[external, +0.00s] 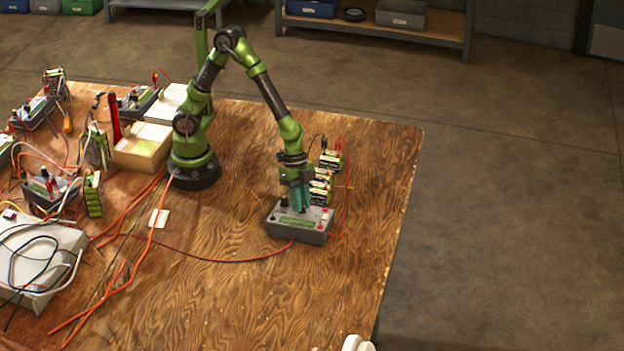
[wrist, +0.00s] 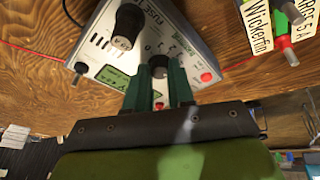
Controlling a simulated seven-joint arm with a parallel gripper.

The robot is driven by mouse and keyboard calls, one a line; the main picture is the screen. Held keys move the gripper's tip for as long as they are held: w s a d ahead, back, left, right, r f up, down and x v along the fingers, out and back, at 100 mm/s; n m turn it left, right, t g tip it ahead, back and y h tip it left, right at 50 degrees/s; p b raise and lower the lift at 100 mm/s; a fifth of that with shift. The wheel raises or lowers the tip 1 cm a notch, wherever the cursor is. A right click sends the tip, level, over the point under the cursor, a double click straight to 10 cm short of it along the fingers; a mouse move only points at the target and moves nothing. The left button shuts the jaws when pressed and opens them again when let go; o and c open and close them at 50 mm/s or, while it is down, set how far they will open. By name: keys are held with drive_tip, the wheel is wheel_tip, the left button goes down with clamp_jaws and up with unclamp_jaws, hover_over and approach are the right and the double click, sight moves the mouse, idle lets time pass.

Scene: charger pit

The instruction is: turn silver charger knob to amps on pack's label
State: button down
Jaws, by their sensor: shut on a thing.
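The silver-grey charger (external: 284,229) sits near the table's right part; its top panel also shows in the wrist view (wrist: 187,35), upside down. My gripper (external: 299,207) points down on the charger, its green fingers shut on a small dark-looking knob (wrist: 158,66) with scale digits such as 0, 1 and 2 beside it. The knob's pointer is not clear. A larger black knob (wrist: 128,24) stands apart from the fingers. A battery pack label (wrist: 282,38) reads "Wickerfin" and a line ending in "5 A"; part of it is hidden by terminals.
Several green-black battery packs (external: 330,160) stand just behind the charger, close to my gripper. Red leads run beside them and across the wooden table (external: 230,300). Cluttered chargers and cables fill the table's left side. The front middle is mostly clear.

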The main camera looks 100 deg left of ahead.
drive_tip(key=n+y, duration=0.1)
drive_tip(key=n, duration=0.3)
drive_tip(key=shift+d, duration=0.15)
drive_tip(key=shift+n+y, duration=0.5)
drive_tip(key=shift+n, duration=1.7)
drive_tip(key=c, duration=1)
unclamp_jaws()
drive_tip(key=v, duration=1.7)
drive_tip(key=shift+s+f, duration=0.1)
drive_tip(key=shift+s, duration=0.25)
